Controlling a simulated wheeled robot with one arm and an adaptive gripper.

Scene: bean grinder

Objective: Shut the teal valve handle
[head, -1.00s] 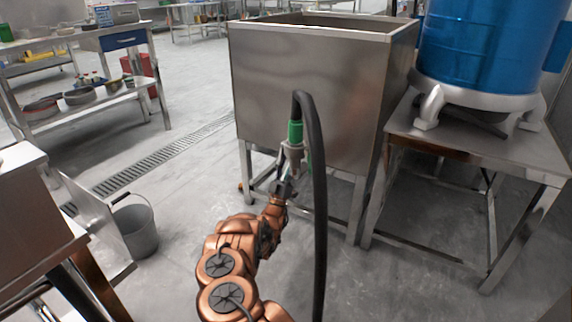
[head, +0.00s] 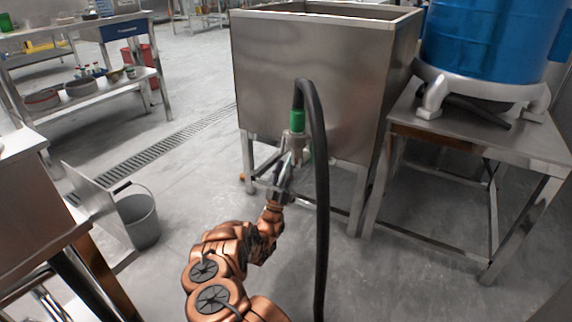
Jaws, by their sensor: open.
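A grey metal valve body (head: 296,139) stands in front of the steel tank (head: 310,85), with a bright green fitting (head: 298,119) on top. A small green piece (head: 308,155) shows low on its right, partly covered by the hose. It may be the teal valve handle; its full shape and turn are hidden. My gripper (head: 288,163) is open just below the valve body, at its lower left. The fingers overlap the valve in the picture, and I cannot tell whether they touch it or the handle.
A black hose (head: 320,210) loops from the green fitting down to the floor, right of my arm. A table (head: 490,135) with a blue drum (head: 495,35) stands at right. A grey bucket (head: 138,219) is at left. The floor between bucket and tank is clear.

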